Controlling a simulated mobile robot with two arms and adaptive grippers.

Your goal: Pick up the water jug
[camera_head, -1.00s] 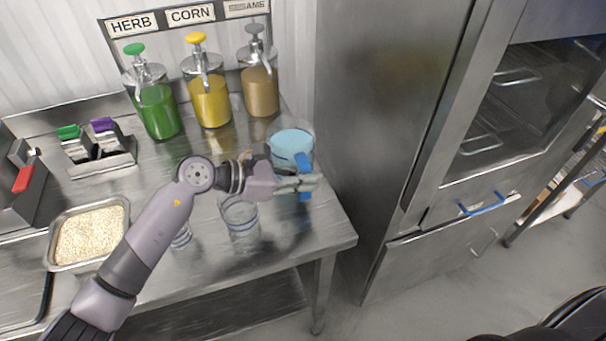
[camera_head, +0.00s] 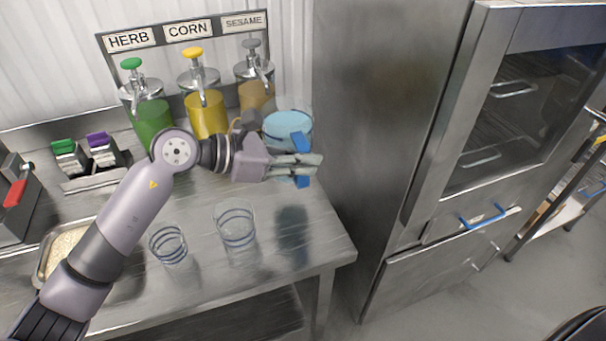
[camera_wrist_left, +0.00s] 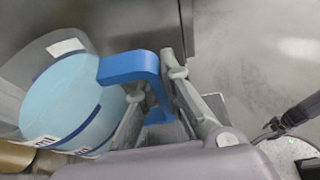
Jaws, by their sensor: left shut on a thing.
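The water jug (camera_head: 284,128) is clear with light blue water and a blue handle (camera_head: 301,146). My left gripper (camera_head: 306,165) is shut on the handle, with its fingers across it. The jug appears held above the table, with a dark shadow on the steel top below it. In the left wrist view the jug (camera_wrist_left: 68,100) is at the left, and its blue handle (camera_wrist_left: 135,68) lies between the fingers of the gripper (camera_wrist_left: 160,115). The lower part of the jug is hidden behind the gripper in the head view. My right gripper is not in view.
Two clear glasses with blue bands, one at the left (camera_head: 168,244) and one at the right (camera_head: 236,226), stand on the steel table (camera_head: 310,240). Herb (camera_head: 152,122), corn (camera_head: 207,118) and sesame (camera_head: 255,97) pump dispensers stand behind. A steel cabinet (camera_head: 385,110) is at the right.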

